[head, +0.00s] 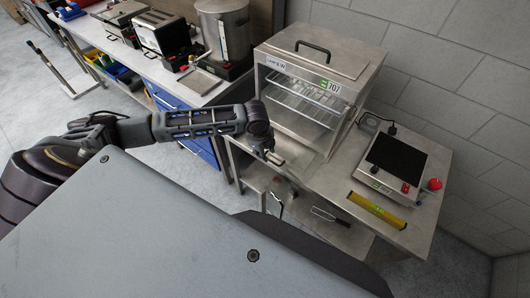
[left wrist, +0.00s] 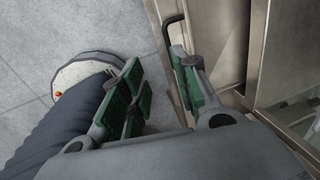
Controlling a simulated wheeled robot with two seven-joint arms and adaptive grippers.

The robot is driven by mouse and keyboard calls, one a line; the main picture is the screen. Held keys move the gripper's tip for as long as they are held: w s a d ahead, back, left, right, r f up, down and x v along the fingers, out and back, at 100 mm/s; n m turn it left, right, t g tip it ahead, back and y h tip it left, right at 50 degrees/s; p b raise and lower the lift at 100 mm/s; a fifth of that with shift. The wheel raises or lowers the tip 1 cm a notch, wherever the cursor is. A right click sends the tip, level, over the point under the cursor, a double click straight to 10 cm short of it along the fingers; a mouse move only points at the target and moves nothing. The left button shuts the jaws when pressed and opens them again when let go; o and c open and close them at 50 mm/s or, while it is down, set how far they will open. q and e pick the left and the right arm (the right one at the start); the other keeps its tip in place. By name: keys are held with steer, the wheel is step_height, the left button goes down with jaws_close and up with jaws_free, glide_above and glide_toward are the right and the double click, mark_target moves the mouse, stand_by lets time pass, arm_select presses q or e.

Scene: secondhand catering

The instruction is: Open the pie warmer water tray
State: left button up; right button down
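The pie warmer (head: 316,62) is a steel box with a clear front, a wire rack inside and a black handle on top. It stands on a steel bench. My left gripper (head: 275,158) is low at the warmer's front left corner. In the left wrist view my left gripper (left wrist: 157,95) has its two green-padded fingers apart. A black bar handle (left wrist: 167,32) on a steel front is close to the right finger, which partly covers it. I cannot tell whether they touch. The water tray itself is not clearly distinguishable. My right gripper is not in view.
Right of the warmer, a black-topped scale (head: 395,157), a yellow level (head: 377,211) and a red button (head: 434,184) are on the steel bench (head: 425,212). At left, a counter holds a toaster (head: 160,33) and a steel urn (head: 222,30).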

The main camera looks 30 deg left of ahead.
arm_select(q)
step_height(320, 180, up, 6)
steer(key=s, duration=0.1)
stand_by(1.2)
steer(key=shift+s+a, duration=0.1)
stand_by(0.4)
steer(key=shift+r, duration=0.1)
step_height(320, 180, up, 12)
steer(key=s, duration=0.2)
steer(key=shift+s+a, duration=0.15)
steer(key=shift+s, duration=0.05)
stand_by(0.4)
steer(key=shift+c, duration=0.5)
